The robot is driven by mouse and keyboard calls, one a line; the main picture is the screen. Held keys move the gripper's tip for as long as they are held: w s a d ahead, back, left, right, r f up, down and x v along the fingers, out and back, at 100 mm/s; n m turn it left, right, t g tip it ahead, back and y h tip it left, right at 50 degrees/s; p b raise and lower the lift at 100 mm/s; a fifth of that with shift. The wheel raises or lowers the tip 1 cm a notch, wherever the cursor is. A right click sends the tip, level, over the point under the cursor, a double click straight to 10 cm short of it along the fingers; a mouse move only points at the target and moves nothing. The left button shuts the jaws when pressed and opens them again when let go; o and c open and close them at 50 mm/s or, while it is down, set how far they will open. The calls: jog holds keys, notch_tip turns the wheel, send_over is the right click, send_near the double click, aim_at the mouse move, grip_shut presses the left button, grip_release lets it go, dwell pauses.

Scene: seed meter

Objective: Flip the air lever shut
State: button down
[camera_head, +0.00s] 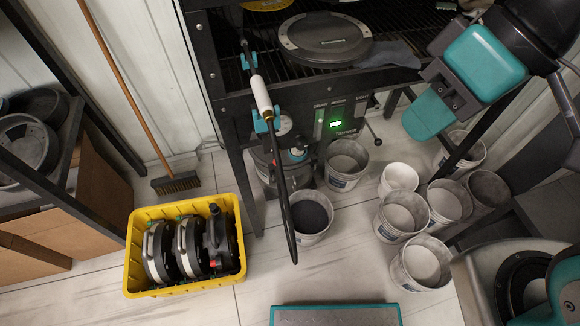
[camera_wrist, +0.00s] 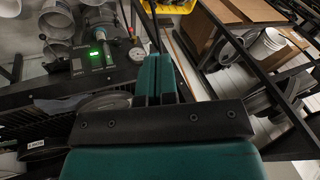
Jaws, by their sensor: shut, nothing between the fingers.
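My gripper (camera_head: 427,116) is at the upper right of the head view, with its teal fingers pointing down and left over the floor. In the wrist view my gripper (camera_wrist: 158,76) has its two fingers together, with nothing between them. The meter's control panel (camera_head: 341,118) has a lit green display and sits on the dark frame left of my gripper, apart from it. It also shows in the wrist view (camera_wrist: 93,64). A pressure gauge (camera_wrist: 115,82) is beside it. A small teal fitting (camera_head: 297,154) shows below the panel's left side. I cannot tell the air lever or its position for certain.
A wand with a white sleeve (camera_head: 262,96) hangs left of the panel. Several buckets, including one with dark contents (camera_head: 311,215), stand below. A yellow crate (camera_head: 184,292) holds round parts. A broom (camera_head: 120,82) leans at left. A dark round lid (camera_head: 325,36) lies on the rack.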

aim_at(277, 155)
jog(key=w+a+f+m+t+y+b, duration=0.1)
jog(key=w+a+f+m+y+b, duration=0.2)
jog(key=f+b, duration=1.1)
jog(key=w+a+f+m+t+y+b, duration=0.1)
jog(key=w+a+f+y+b, duration=0.35)
jog(key=f+b, duration=0.95)
jog(key=w+d+f+m+t+b, duration=0.2)
jog(key=w+f+m+t+b, duration=0.2)
jog(key=f+b, duration=0.6)
jog(key=w+d+f+m+t+y+b, duration=0.1)
jog(key=w+d+f+m+t+b, duration=0.2)
jog(key=b, duration=1)
jog(key=w+f+m+t, duration=0.2)
jog(key=w+f+m, duration=0.1)
jog(key=w+f, duration=0.2)
notch_tip(277, 155, down, 2)
jog(key=shift+w+d+f+m+t, duration=0.1)
jog(key=shift+w+d+m+t, duration=0.1)
jog(key=shift+w+m+t, duration=0.15)
jog(key=shift+a, duration=0.1)
jog(key=s+a+p+x, duration=0.1)
jog(key=s+a+x, duration=0.1)
jog(key=x, duration=1)
jog(key=shift+a, duration=0.25)
